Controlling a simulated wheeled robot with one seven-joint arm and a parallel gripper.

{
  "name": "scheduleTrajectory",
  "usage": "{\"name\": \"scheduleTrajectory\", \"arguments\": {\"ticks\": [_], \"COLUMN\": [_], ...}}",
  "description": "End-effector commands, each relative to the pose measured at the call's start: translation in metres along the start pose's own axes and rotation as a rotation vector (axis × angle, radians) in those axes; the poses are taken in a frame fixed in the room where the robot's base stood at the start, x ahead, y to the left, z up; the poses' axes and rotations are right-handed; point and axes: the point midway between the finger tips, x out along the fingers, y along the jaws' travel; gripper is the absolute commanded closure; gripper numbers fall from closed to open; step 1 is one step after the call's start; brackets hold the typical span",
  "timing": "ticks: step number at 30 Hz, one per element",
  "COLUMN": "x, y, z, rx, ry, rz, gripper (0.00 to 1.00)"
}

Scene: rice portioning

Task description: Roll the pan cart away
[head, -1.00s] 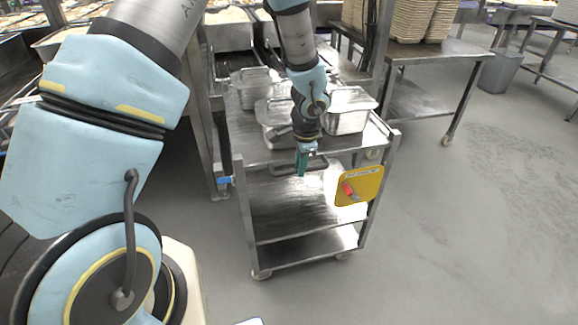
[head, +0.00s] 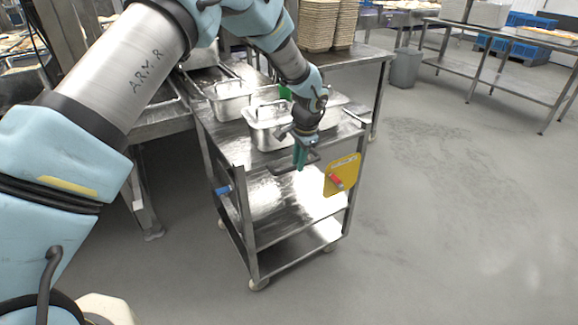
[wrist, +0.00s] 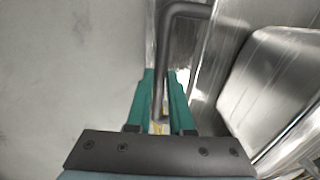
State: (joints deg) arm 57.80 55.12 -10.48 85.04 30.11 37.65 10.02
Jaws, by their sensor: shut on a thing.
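The pan cart (head: 236,155) is a steel trolley with several shelves, standing on castors in the middle of the head view. Steel pans with lids, one of them a lidded pan (head: 266,125), stand on its top. My gripper (head: 299,165) is at the cart's near end, its green fingers pointing down. In the wrist view my gripper (wrist: 160,105) has its fingers on both sides of the dark bar handle (wrist: 168,60) and is shut on it. My arm hides part of the cart's top and some pans.
A yellow plate with a red handle (head: 341,175) hangs at the cart's right corner post. A steel table (head: 350,54) with stacked baskets stands behind, close to the cart. A grey bin (head: 405,68) is farther back. The floor at right (head: 450,200) is clear.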

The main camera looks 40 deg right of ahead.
Motion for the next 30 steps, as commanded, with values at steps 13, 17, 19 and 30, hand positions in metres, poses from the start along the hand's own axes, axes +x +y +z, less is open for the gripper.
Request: {"name": "scheduleTrajectory", "arguments": {"ticks": [13, 17, 19, 30], "x": [-0.0014, -0.0014, -0.0013, -0.0002], "y": [0.0016, 0.0015, 0.0015, 0.0002], "z": [-0.0099, -0.0097, -0.0096, -0.0077], "rx": [0.002, 0.002, 0.002, 0.000], "ry": [0.002, 0.002, 0.002, -0.002], "rz": [0.002, 0.001, 0.001, 0.001], "gripper": [1.00, 1.00, 0.78, 0.51]}}
